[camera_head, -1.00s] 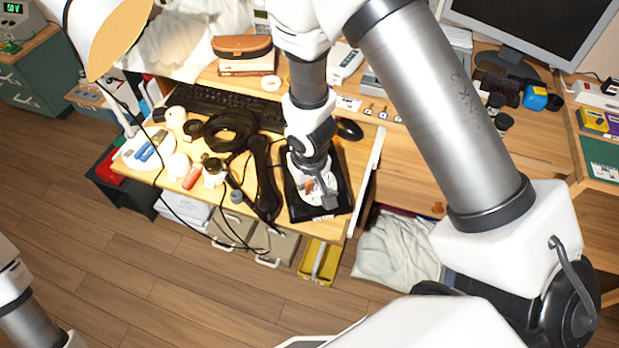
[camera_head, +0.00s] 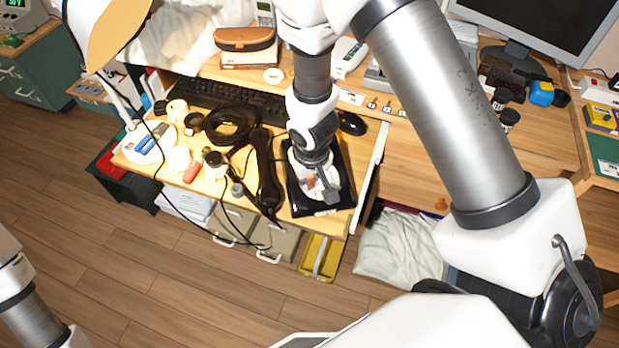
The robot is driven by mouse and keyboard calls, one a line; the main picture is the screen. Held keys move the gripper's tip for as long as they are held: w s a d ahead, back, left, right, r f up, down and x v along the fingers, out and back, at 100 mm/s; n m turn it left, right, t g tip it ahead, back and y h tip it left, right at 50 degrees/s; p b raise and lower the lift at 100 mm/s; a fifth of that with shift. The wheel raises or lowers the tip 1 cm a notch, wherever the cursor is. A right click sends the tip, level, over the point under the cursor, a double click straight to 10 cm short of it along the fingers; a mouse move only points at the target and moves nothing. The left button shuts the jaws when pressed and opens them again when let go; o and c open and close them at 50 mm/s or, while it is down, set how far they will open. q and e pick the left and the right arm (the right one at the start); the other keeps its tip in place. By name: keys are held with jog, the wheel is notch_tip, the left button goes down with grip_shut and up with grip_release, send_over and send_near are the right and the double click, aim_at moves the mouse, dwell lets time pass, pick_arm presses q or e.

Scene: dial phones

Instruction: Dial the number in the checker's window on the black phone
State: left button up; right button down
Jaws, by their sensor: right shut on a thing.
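The black phone (camera_head: 338,172) lies on the desk pull-out under my right arm, its pale round dial (camera_head: 303,182) partly covered. My right gripper (camera_head: 326,193) points down onto the dial. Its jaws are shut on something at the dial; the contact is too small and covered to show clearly. A black handset (camera_head: 266,178) lies off the phone, just to its left. A pale device (camera_head: 347,56) stands at the back behind my right arm; I cannot tell whether it is the checker, and no number is readable. My left gripper is out of view; only part of that arm shows at lower left.
A coiled black cable (camera_head: 230,124), a keyboard (camera_head: 225,98) and several small jars crowd the board left of the phone. A mouse (camera_head: 350,123) lies behind it. A lamp (camera_head: 97,35) overhangs the left. A yellow open bin (camera_head: 322,257) is below the front edge.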

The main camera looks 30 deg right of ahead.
jog(key=shift+w+f+b, duration=0.2)
jog(key=shift+f+b, duration=0.2)
jog(key=shift+b, duration=0.05)
jog(key=shift+r, duration=0.1)
jog(key=shift+w+r+p, duration=0.25)
jog(key=shift+w+p, duration=0.25)
jog(key=shift+p, duration=0.2)
jog(key=shift+f, duration=0.1)
jog(key=shift+w, duration=0.1)
jog(key=shift+w+d+r, duration=0.2)
jog(key=shift+w+r, duration=0.05)
jog(key=shift+w, duration=0.3)
